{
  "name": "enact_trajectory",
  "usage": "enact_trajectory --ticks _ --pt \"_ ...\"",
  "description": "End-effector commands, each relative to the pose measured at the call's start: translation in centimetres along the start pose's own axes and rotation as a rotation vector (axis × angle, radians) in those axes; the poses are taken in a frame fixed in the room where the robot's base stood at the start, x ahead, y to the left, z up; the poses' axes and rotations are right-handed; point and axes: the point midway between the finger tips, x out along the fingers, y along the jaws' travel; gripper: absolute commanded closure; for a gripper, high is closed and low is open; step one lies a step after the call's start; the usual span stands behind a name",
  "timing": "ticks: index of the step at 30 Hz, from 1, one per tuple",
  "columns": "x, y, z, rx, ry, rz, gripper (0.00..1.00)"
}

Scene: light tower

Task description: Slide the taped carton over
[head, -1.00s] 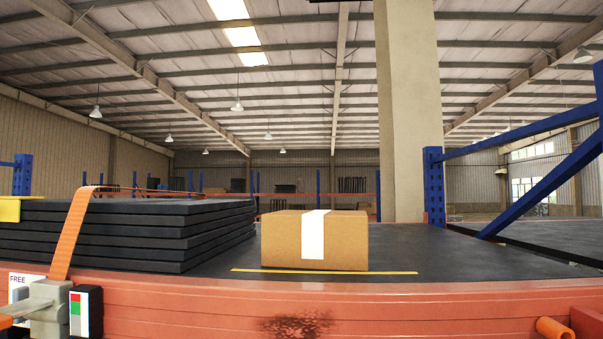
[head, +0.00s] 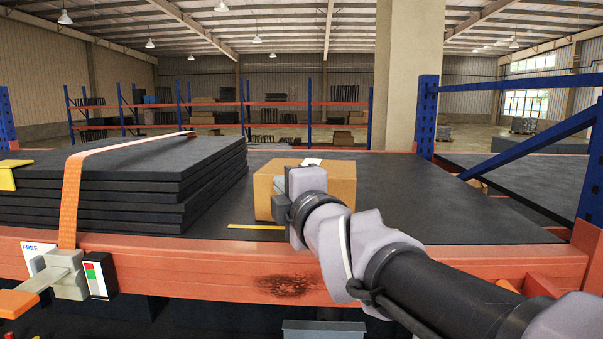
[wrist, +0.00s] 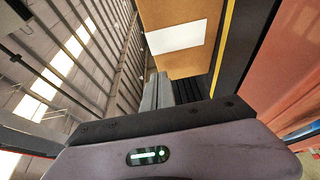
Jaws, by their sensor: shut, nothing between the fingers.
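The taped carton (head: 264,190) is a brown box on the dark shelf deck, right of the black stack. A strip of its white tape shows on top; my arm hides most of its front. In the wrist view the carton (wrist: 185,60) fills the upper middle with its white tape across it. My gripper (wrist: 158,88) is shut and empty, its fingertips close to the carton; whether they touch cannot be told. A yellow line (head: 250,227) runs along the deck before the carton.
A stack of black panels (head: 120,185), held by an orange strap (head: 72,195) with a buckle, stands left of the carton. An orange beam (head: 200,260) edges the deck. Blue rack posts (head: 426,115) stand at the right. The deck right of the carton looks clear.

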Motion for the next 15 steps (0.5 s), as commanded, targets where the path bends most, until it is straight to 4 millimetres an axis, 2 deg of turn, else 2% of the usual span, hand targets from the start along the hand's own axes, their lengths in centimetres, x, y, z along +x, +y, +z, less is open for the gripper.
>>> enact_trajectory --ticks 1,6,15 --pt "0.5 0.8 0.6 -0.001 -0.001 -0.003 1.00" --pt "1.6 0.4 1.6 0.001 0.000 0.000 1.00" --pt "1.7 0.2 1.8 0.002 0.001 0.000 1.00"
